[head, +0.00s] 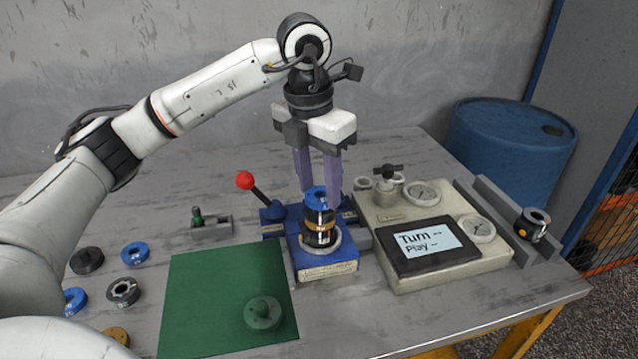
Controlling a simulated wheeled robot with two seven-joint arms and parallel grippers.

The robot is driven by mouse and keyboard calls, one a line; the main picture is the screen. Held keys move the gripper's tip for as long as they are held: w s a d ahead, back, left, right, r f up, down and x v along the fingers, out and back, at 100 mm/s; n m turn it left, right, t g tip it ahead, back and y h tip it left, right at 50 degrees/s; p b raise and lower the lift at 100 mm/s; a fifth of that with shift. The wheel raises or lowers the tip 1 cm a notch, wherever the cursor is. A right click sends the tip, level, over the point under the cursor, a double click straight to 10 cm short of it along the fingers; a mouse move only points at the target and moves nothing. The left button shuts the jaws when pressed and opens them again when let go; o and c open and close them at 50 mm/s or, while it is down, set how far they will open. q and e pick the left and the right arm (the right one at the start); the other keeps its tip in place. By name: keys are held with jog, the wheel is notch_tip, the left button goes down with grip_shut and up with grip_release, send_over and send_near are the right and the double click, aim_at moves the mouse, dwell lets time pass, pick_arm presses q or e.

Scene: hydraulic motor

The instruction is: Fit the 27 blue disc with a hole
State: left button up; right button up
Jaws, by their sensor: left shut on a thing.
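My left gripper (318,188) points straight down with its purple fingers closed on a blue disc with a hole (316,199). The disc is at the top of a stack of black and brown rings (319,222). I cannot tell whether the disc rests on the stack or is just above it, and I cannot read its number. The stack stands upright in the round seat of a blue fixture (328,268). Two other blue discs lie on the table at the left, one farther back (134,254) and one nearer (73,300). My right gripper is not in view.
A red-knobbed lever (244,180) stands left of the fixture. A gauge box with a screen (440,270) stands close on its right. A green mat (200,305) holds a round knobbed part (262,313). Dark discs (123,291) lie at the left. A rail (490,215) holds a dark ring.

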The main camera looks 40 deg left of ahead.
pick_arm(q)
jog(key=shift+f+b, duration=0.3)
jog(key=shift+f, duration=0.05)
dwell(0.7)
dwell(0.3)
jog(key=o, duration=1.7)
jog(key=shift+r, duration=0.1)
jog(key=shift+r+p, duration=2)
jog(key=shift+r, duration=0.35)
jog(key=shift+f, duration=0.1)
